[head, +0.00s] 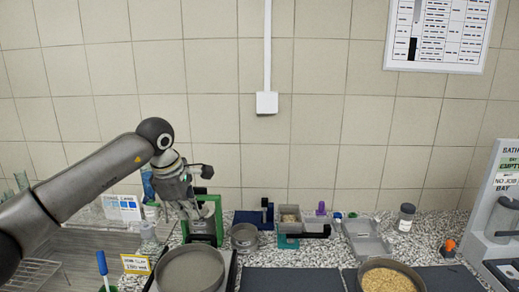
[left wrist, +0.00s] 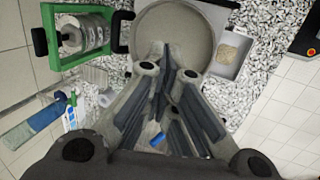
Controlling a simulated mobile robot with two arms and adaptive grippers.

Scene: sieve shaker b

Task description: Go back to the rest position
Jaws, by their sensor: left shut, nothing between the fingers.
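My left gripper (head: 190,212) is in the left half of the head view, at the end of the arm that comes in from the left. It hangs above the back of the counter, just in front of or over the green frame (head: 203,236). In the left wrist view its fingers (left wrist: 166,52) are together, with nothing held between them. A round grey pan (left wrist: 186,22) lies beyond the fingertips there, and the green frame (left wrist: 80,62) is at upper left. My right gripper is in neither view.
A small round tin (head: 244,236), a grey tray (head: 366,240) and a dark jar (head: 404,217) stand farther right. A pan of grain (head: 388,281) sits on dark mats.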

